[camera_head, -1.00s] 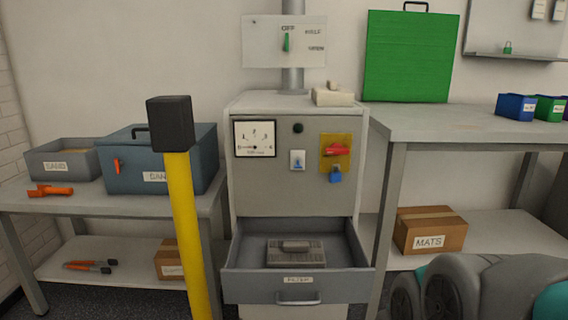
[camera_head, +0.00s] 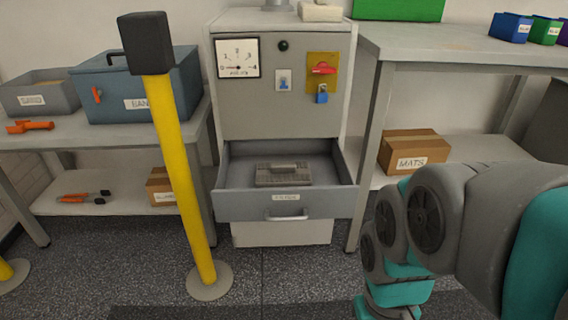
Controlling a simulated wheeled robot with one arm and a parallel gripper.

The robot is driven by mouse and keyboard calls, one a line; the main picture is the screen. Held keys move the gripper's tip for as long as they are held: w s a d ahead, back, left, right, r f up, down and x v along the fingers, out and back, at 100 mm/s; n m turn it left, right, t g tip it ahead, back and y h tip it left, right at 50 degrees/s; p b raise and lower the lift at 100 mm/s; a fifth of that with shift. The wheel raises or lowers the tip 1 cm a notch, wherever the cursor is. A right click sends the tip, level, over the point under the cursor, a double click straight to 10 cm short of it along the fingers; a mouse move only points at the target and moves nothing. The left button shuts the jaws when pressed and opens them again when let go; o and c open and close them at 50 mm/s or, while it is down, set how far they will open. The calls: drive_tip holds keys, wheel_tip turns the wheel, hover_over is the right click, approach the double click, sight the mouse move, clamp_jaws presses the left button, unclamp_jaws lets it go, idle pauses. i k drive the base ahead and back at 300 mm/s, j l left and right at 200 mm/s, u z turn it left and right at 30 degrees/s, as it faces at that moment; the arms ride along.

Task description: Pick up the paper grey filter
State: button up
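The grey filter (camera_head: 283,174) is a flat block with ridges and a raised bar on top. It lies in the open drawer (camera_head: 247,208) of the grey cabinet (camera_head: 279,111), below the control panel. The drawer front carries a label, which looks blurred, and a handle. My arm, grey and teal, fills the lower right of the head view, to the right of the drawer and apart from it. My gripper is not in the picture.
A yellow post (camera_head: 181,170) with a black top stands on the floor left of the drawer. A left bench (camera_head: 95,138) holds a blue box (camera_head: 142,92). A right bench (camera_head: 420,43) has a cardboard box (camera_head: 411,149) on its shelf. Floor in front of the drawer is clear.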

sight(283, 173)
drive_tip(key=i+l+u, duration=0.15)
drive_tip(key=u, duration=0.25)
drive_tip(key=i+l+u, duration=0.1)
drive_tip(key=u, duration=0.25)
drive_tip(key=i+l+u, duration=0.1)
drive_tip(key=l+u, duration=0.3)
drive_tip(key=j, duration=0.05)
